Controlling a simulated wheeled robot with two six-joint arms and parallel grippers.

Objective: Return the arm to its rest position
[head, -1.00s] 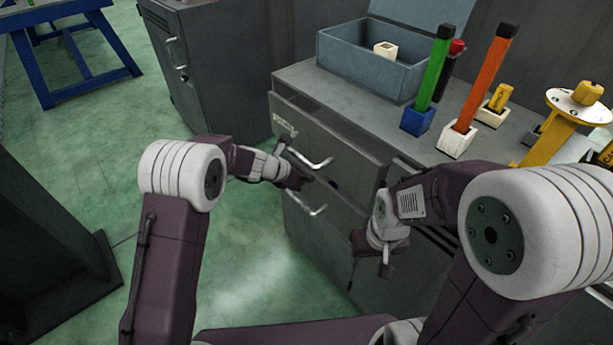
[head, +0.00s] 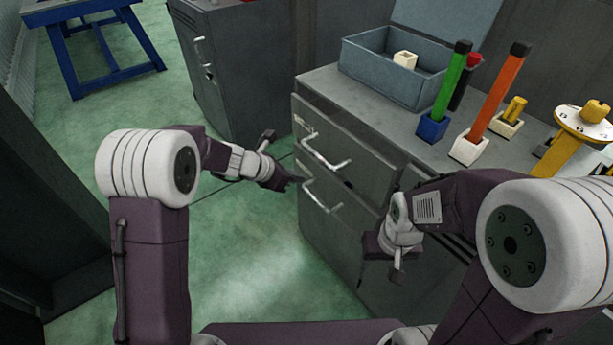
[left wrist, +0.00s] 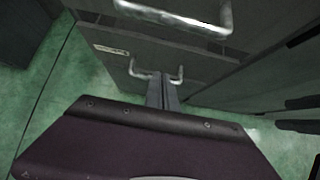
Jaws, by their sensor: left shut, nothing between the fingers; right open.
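My left arm reaches in from the left in the head view. Its left gripper (head: 297,180) is shut and empty, held in front of the grey drawer cabinet near its handles. In the left wrist view the closed fingers (left wrist: 163,92) point toward the cabinet front, overlapping the lower handle in the picture; I cannot tell whether they touch it. My right gripper (head: 380,262) hangs low in front of the cabinet at the right, empty as far as I see; its fingers are partly hidden by its own wrist.
The cabinet (head: 345,228) has an upper handle (head: 327,158) and a lower handle (head: 322,196) sticking out. On its top stand an open blue-grey box (head: 385,75), a green bar (head: 453,80), an orange bar (head: 499,92) and a yellow part (head: 572,130). Green floor (head: 240,265) is free left of it.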

